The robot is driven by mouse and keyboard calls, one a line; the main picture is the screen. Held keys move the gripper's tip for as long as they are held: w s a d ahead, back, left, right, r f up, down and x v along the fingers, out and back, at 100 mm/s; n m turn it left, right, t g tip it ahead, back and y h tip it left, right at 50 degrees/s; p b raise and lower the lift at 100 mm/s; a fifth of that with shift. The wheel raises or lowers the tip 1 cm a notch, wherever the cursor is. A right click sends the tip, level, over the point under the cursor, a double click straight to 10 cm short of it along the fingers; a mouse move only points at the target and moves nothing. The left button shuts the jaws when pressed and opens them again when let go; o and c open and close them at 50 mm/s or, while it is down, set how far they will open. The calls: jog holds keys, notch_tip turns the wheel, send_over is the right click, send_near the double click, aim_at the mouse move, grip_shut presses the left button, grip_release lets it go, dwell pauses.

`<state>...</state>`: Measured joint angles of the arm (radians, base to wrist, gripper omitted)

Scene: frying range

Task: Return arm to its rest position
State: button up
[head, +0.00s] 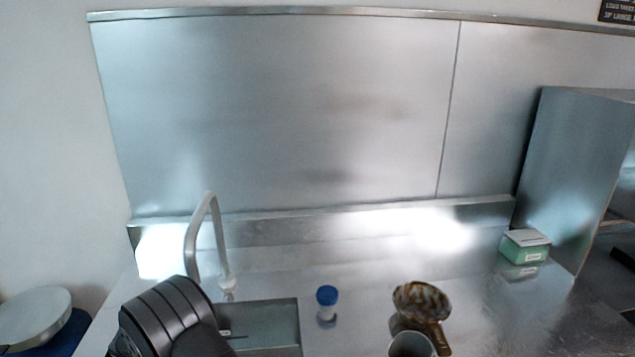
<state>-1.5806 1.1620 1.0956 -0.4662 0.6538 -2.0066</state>
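A black, ribbed, rounded part (165,318) at the lower left of the head view looks like a piece of my arm. It stands in front of the left side of the sink. I see no gripper fingers in this view, so what my gripper holds, if anything, is hidden.
A tall faucet (205,235) rises behind the sink (270,325). A blue-capped container (327,303), a brown-stained pan (422,302), a metal cup (411,346) and a green box (525,247) stand on the steel counter (480,315). A steel cabinet (570,180) bounds the right.

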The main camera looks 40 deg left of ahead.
jog(key=shift+w+a, duration=0.1)
jog(key=shift+r, duration=1.1)
